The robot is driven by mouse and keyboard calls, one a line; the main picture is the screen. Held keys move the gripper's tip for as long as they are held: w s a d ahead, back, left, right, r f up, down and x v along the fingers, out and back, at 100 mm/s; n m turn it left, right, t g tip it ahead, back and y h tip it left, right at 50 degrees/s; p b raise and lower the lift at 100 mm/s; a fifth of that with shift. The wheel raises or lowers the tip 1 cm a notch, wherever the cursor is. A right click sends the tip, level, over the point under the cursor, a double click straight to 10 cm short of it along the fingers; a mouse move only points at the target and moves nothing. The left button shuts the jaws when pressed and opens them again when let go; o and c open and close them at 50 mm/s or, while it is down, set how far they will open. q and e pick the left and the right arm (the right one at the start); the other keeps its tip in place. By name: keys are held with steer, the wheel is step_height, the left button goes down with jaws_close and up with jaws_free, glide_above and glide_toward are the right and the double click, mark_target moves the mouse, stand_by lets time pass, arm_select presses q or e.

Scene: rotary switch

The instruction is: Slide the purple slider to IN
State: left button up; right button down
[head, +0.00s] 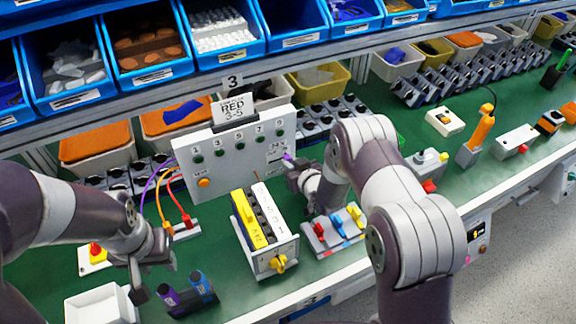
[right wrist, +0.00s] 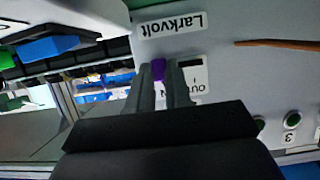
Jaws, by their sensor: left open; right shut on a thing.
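The purple slider (head: 287,156) is on the right part of an upright white panel (head: 225,150), beside a small label. In the right wrist view the purple slider (right wrist: 158,68) sits between the two fingers of my right gripper (right wrist: 159,80), which is shut on it. In the head view my right gripper (head: 292,168) is at the panel's right side. The "IN" and "OUT" lettering is partly hidden by the fingers, so I cannot tell the slider's exact position. My left gripper (head: 152,278) is open and empty, low at the left, away from the panel.
A yellow and black module (head: 262,225) and a strip of red, blue and yellow levers (head: 335,230) stand in front of the panel. Cables plug into a block (head: 182,230) at left. A white tray (head: 100,305) is near my left gripper. Blue bins (head: 145,45) line the shelf above.

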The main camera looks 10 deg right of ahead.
steer(key=c, duration=1.2)
jaws_free()
steer(key=shift+d, duration=0.15)
steer(key=shift+o, duration=0.8)
steer(key=shift+d, duration=0.1)
steer(key=shift+r, duration=0.4)
step_height(320, 180, up, 3)
steer(key=shift+w+r, duration=0.1)
steer(key=s+d+r, duration=0.7)
steer(key=s+d, duration=0.1)
steer(key=shift+s+d, duration=0.15)
steer(key=shift+d, duration=0.05)
steer(key=shift+f, duration=0.1)
